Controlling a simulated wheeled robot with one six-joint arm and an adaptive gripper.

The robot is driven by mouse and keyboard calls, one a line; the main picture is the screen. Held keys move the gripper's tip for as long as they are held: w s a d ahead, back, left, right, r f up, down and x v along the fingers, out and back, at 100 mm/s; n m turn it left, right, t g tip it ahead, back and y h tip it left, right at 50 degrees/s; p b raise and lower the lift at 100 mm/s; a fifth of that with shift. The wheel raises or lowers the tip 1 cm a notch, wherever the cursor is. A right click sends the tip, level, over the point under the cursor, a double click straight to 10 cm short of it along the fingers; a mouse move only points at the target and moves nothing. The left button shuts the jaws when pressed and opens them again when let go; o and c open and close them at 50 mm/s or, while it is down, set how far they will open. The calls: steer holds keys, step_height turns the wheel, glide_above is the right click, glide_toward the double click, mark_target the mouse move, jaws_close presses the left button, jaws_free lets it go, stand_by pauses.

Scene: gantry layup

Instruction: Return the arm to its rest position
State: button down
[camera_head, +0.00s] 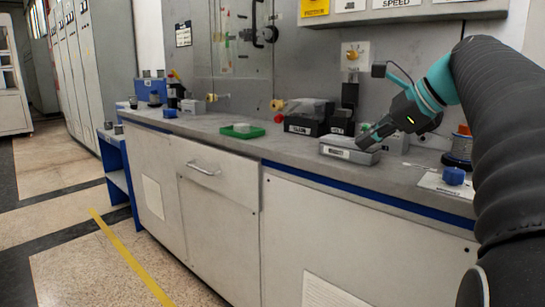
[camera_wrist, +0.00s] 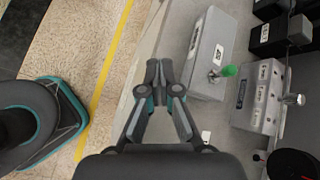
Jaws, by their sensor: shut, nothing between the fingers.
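My arm comes in from the right of the head view, with a teal band near the wrist. My gripper (camera_head: 368,140) shows at its end, pointing down and left, in front of or just above a grey labelled box (camera_head: 348,152) on the workbench; I cannot tell whether they touch. In the wrist view my gripper (camera_wrist: 159,72) is shut, its two dark fingertips together with nothing between them. The bench's pale edge and the floor lie behind the fingers there.
The grey workbench (camera_head: 230,132) holds a green tray (camera_head: 242,131), black bins (camera_head: 305,122) and a blue knob (camera_head: 454,176) on a white card. A shelf (camera_head: 400,12) hangs above. Labelled grey boxes (camera_wrist: 207,48) lie right of the fingers in the wrist view. Floor at left is clear.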

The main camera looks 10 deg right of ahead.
steer(key=s+a+f+n+g+h+p, duration=0.2)
steer(key=s+a+f+n+h, duration=0.1)
steer(key=s+a+f+n, duration=0.9)
steer(key=s+f+n+h, duration=0.1)
steer(key=s+f+n, duration=0.3)
steer(key=f, duration=0.3)
steer(key=s+a+f+n+h+p, duration=0.1)
steer(key=s+f+n, duration=0.3)
steer(key=f+n, duration=0.3)
steer(key=shift+s+a+h, duration=0.2)
steer(key=shift+a+h, duration=0.05)
steer(key=shift+h, duration=0.05)
